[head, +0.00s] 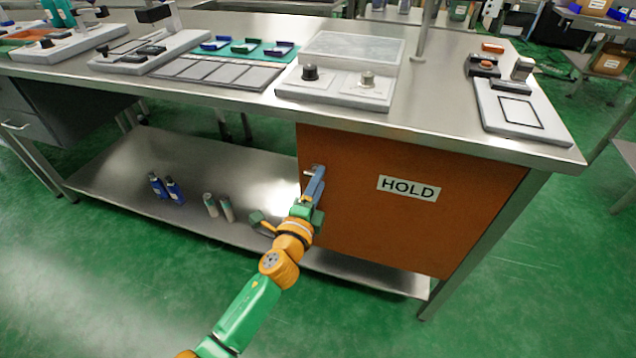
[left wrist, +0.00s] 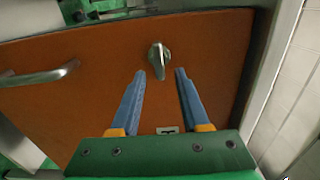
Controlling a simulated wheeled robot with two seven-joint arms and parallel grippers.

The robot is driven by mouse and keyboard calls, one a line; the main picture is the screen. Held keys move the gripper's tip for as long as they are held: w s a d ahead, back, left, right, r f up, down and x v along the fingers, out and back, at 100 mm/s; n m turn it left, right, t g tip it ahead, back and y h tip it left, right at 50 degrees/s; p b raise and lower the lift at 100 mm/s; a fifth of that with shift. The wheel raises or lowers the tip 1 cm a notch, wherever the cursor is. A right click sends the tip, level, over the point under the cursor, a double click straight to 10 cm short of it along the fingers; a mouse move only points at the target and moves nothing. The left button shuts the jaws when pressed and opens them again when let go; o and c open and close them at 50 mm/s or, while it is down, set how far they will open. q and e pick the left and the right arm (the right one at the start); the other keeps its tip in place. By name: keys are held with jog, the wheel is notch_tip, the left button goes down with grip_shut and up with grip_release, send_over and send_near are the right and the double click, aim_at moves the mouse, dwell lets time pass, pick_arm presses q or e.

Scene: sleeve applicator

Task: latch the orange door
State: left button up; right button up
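The orange door (head: 410,215) bears a HOLD label and hangs under the right end of the steel bench. It looks shut in the head view. In the left wrist view the orange door (left wrist: 90,70) shows a metal latch knob (left wrist: 158,58), with its tapered lever pointing down between my fingertips. A bar handle (left wrist: 40,76) is at the left, and a small slotted plate (left wrist: 167,130) sits below the knob. My left gripper (head: 318,180) is at the door's left side, and in the wrist view (left wrist: 160,74) its blue fingers are open, one on each side of the knob's lever. Contact cannot be told. My right gripper is not in view.
The bench top (head: 440,90) overhangs the door and carries trays and fixtures. Green floor in front of the door is clear.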

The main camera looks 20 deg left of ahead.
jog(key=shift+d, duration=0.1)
pick_arm(q)
jog(key=s, duration=0.7)
jog(key=shift+a, duration=0.15)
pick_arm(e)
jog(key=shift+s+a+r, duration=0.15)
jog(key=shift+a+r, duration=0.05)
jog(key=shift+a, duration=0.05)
